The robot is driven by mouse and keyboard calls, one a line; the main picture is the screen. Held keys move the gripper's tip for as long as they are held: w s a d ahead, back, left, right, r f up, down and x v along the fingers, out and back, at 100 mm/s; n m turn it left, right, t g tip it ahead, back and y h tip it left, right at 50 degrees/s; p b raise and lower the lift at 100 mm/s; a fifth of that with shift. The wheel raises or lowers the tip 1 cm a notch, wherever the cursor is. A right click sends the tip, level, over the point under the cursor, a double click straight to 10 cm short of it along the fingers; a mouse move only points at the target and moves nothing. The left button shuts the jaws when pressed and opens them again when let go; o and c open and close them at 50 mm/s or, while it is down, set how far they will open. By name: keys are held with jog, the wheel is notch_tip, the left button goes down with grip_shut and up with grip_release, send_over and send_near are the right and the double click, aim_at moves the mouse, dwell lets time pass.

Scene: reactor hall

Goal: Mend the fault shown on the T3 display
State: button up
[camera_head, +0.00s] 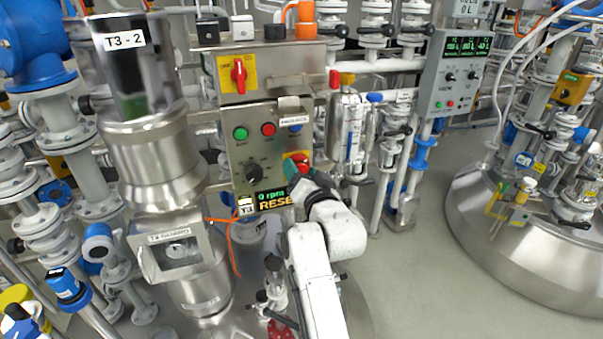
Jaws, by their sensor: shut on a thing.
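The T3 control box (240,140) hangs at the middle of the head view. Its small display (271,198) reads "0 rpm" in green and "RESE..." in orange; my wrist covers the end of the word. A T3 label (247,210) is at its lower left. A red mushroom button (302,159) on a yellow plate sits at the panel's right. My gripper (293,172) is at this button, shut on it, with the fingers partly hiding it. A black knob (252,173) is left of my gripper. Green (240,133), red (268,129) and blue (295,127) buttons are above.
A red rotary switch (238,74) on yellow is above the panel. The T3-2 vessel (150,130) and a hatch box (175,250) stand close on the left. A grey display box (455,75) and a large steel tank (520,235) are right. The floor between is clear.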

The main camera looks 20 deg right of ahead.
jog(key=o, duration=1.1)
jog(key=shift+c, duration=0.2)
jog(key=s+b, duration=0.2)
jog(key=s, duration=0.8)
jog(key=shift+s, duration=0.4)
